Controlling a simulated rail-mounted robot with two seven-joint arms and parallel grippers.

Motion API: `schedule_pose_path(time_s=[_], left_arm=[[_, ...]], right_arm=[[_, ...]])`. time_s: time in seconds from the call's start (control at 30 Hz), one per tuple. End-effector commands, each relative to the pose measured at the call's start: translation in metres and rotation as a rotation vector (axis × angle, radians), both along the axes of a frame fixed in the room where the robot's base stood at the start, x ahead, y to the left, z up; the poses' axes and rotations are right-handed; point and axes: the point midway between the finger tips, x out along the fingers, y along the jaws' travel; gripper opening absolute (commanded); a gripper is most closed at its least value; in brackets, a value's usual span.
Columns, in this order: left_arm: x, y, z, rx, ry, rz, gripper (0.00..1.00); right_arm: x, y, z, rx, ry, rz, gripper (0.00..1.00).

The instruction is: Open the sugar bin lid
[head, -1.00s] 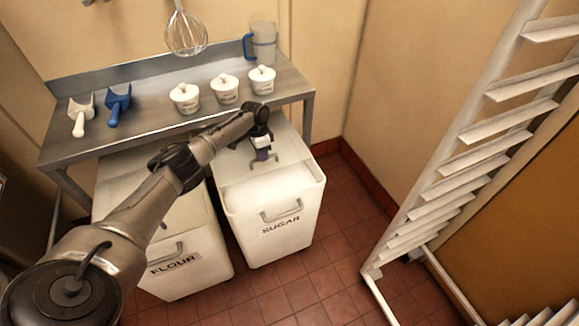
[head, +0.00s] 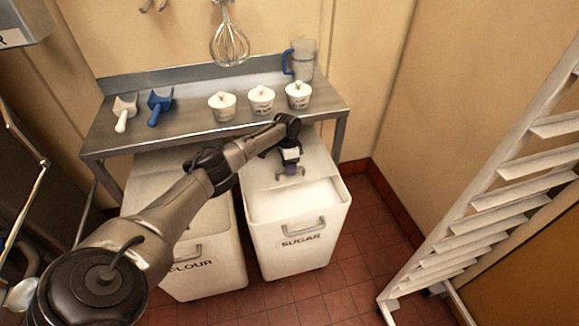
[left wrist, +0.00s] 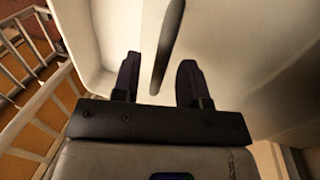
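The white sugar bin (head: 297,250) stands on the floor in front of the steel table, its SUGAR label facing forward. Its pale lid (head: 258,173) covers the rear part of the top. The front part of the top shows an open, recessed white inside (head: 295,203). My left gripper (head: 291,172) is over the lid's front part. In the left wrist view my left gripper (left wrist: 160,62) is open, with a dark bar-like handle (left wrist: 170,40) between its fingers and visible gaps on both sides. My right gripper is not in view.
The flour bin (head: 210,268) stands close on the left, partly behind my left arm. The steel table (head: 190,122) above holds lidded white pots (head: 262,100), scoops (head: 160,105) and a jug (head: 303,62). A white rack (head: 480,210) stands at right. Tiled floor (head: 350,265) is clear between.

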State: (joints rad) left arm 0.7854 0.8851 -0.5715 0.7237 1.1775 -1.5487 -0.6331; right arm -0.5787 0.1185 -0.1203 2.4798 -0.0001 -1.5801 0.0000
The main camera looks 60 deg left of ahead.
Motion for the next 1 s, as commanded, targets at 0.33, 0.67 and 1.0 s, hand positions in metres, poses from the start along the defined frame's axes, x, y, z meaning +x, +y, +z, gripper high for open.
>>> schedule_pose_path(time_s=[0.33,0.67,1.0], left_arm=[[0.003,0.011,0.060,0.001,-0.004,0.002,0.40],[0.006,0.022,0.113,-0.001,-0.003,0.001,0.40],[0.007,0.026,0.133,0.001,-0.001,0.001,0.40]], right_arm=[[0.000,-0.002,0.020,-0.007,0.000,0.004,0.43],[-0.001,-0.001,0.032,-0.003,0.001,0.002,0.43],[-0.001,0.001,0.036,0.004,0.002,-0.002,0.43]])
